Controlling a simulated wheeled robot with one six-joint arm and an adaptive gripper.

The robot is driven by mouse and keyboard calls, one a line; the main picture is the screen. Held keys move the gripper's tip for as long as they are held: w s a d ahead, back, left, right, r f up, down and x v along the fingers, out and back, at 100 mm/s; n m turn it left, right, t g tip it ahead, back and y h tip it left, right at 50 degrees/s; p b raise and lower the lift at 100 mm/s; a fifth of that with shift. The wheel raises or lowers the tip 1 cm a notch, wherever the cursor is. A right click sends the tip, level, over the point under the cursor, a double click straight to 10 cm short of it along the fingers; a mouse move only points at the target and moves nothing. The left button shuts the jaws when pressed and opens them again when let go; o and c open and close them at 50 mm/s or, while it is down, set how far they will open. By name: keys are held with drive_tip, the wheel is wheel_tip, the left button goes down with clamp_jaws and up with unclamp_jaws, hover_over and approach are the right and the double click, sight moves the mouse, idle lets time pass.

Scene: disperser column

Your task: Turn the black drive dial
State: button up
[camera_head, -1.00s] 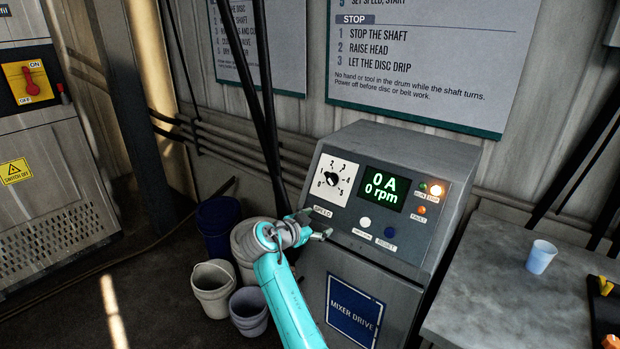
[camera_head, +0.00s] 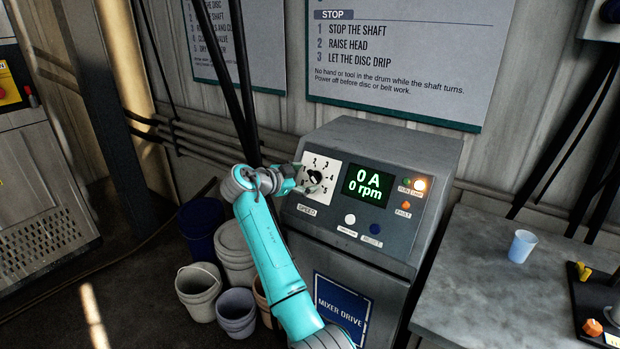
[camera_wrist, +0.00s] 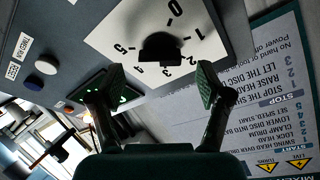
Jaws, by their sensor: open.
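The black drive dial (camera_head: 315,177) sits on a white scale plate (camera_head: 325,167) on the sloped face of the grey drive cabinet (camera_head: 395,148). In the wrist view the dial (camera_wrist: 160,47) is ahead of the fingertips, with printed numbers around it. My gripper (camera_head: 300,180) is at the left edge of the plate, close to the dial. In the wrist view my gripper (camera_wrist: 160,80) is open, its green-padded fingers on either side of the dial's line and apart from it. Nothing is between the fingers.
A white button (camera_head: 350,219) and a blue reset button (camera_head: 375,229) sit below the display. Lamps (camera_head: 420,184) glow at the right. Several buckets (camera_head: 199,290) stand left of the cabinet. A bench (camera_head: 480,290) with a cup (camera_head: 522,246) is at the right.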

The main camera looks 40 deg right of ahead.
sight(311, 177)
drive_tip(key=shift+x, duration=1.6)
drive_tip(key=c, duration=1.2)
drive_tip(key=shift+o, duration=0.2)
